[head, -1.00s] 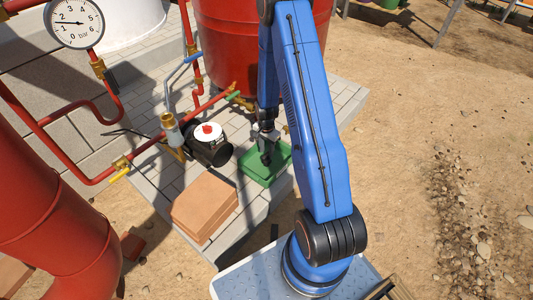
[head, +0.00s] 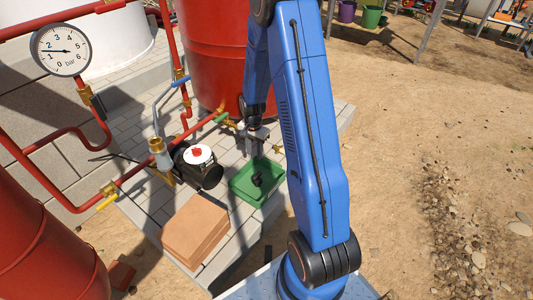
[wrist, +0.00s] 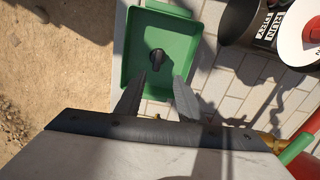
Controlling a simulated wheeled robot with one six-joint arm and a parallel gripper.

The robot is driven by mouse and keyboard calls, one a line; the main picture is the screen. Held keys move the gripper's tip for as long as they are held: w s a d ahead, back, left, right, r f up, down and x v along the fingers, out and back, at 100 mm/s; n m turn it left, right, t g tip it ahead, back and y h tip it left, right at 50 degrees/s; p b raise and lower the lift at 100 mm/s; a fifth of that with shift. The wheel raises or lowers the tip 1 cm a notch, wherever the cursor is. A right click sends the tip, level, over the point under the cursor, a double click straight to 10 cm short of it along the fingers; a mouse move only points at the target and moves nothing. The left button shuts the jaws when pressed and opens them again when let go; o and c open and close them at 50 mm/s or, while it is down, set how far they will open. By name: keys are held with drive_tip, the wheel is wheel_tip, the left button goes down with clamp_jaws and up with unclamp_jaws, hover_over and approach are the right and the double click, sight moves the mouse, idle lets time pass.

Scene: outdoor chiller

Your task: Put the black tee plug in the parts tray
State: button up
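The black tee plug (head: 257,180) lies inside the green parts tray (head: 237,193), near its middle. In the wrist view the plug (wrist: 157,59) rests on the floor of the tray (wrist: 130,45), clear of the walls. My gripper (head: 254,148) is above and just behind the tray in the head view. In the wrist view its two fingers (wrist: 155,92) are spread apart with nothing between them, and the plug lies beyond their tips.
A black pump with a white and red top (head: 199,165) stands left of the tray. Stacked terracotta slabs (head: 195,229) lie in front of it. Red pipes (head: 128,178) with brass valves run at the left, below a pressure gauge (head: 60,50). A red tank (head: 215,60) stands behind.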

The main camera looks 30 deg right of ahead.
drive_tip(key=s+a+r+n+t, duration=0.1)
drive_tip(key=s+a+r+n, duration=0.2)
drive_tip(key=r, duration=0.5)
drive_tip(key=s+a+r+n, duration=0.15)
drive_tip(key=s+r, duration=0.25)
drive_tip(key=r, duration=0.4)
drive_tip(key=s+a+r+n+t, duration=0.15)
drive_tip(key=s+a+r, duration=0.25)
drive_tip(key=r, duration=0.4)
drive_tip(key=s+a+r+n, duration=0.1)
drive_tip(key=s+r+n, duration=0.1)
drive_tip(key=s, duration=0.5)
drive_tip(key=s+a+r+n+t, duration=0.1)
drive_tip(key=s+a+r+n, duration=0.1)
drive_tip(key=s+r, duration=0.3)
drive_tip(key=s+a+r+n+t, duration=0.1)
drive_tip(key=s+a+r+n, duration=0.1)
drive_tip(key=s, duration=0.7)
drive_tip(key=shift+s+r+n, duration=0.35)
drive_tip(key=shift+r+n, duration=0.25)
drive_tip(key=shift+r, duration=0.35)
drive_tip(key=shift+a, duration=0.1)
